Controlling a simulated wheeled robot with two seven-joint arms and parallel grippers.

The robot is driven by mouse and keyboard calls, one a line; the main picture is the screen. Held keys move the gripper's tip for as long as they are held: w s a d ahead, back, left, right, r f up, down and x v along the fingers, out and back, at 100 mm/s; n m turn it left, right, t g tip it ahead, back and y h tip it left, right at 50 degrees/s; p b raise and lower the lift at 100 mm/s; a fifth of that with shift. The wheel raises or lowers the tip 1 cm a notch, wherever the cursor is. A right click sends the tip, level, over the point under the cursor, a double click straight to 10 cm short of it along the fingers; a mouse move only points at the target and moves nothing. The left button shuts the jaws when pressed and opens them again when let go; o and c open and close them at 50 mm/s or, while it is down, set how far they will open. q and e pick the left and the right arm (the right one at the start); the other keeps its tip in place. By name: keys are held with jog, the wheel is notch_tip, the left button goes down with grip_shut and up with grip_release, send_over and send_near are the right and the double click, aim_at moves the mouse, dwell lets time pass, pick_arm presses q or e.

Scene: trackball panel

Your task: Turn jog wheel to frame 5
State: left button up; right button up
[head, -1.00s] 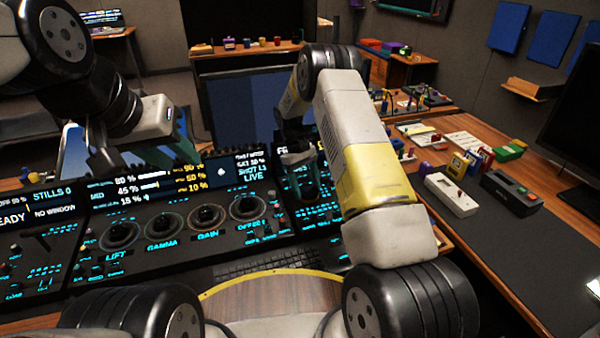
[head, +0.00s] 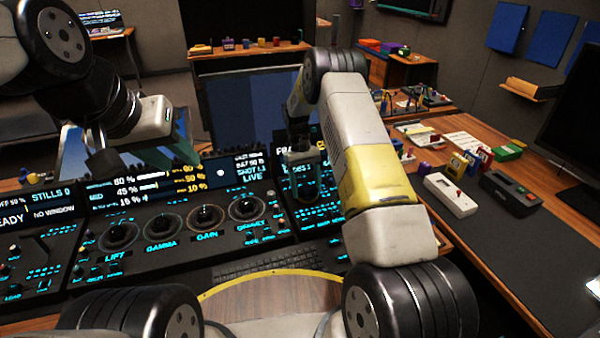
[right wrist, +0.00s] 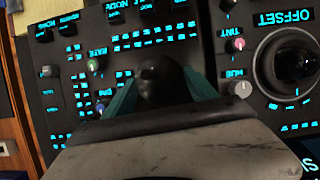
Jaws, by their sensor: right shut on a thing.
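The jog wheel shows as a dark round knob (right wrist: 157,80) in the right wrist view, on the right-hand panel section. My right gripper (right wrist: 160,88) has its teal fingers on both sides of the knob and is shut on it. In the head view my right gripper (head: 303,180) reaches down to that panel section, and the wheel is mostly hidden there. A display behind the gripper (head: 287,152) begins with "FRA"; my arm hides the rest, so the frame number cannot be read. My left gripper (head: 104,162) hangs above the left part of the panel, apart from it; its finger opening is unclear.
Three large trackballs, LIFT (head: 118,234), GAMMA (head: 163,223) and GAIN (head: 206,215), and an OFFSET trackball (head: 244,208) lie left of my right gripper. Small knobs (right wrist: 238,44) and lit keys surround the wheel. A keyboard (head: 265,262) lies in front of the panel.

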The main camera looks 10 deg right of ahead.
jog(key=o, duration=1.4)
jog(key=shift+r, duration=0.1)
jog(key=v, duration=0.7)
jog(key=shift+w+a+r, duration=0.1)
jog(key=shift+w+r, duration=0.1)
jog(key=shift+r, duration=0.1)
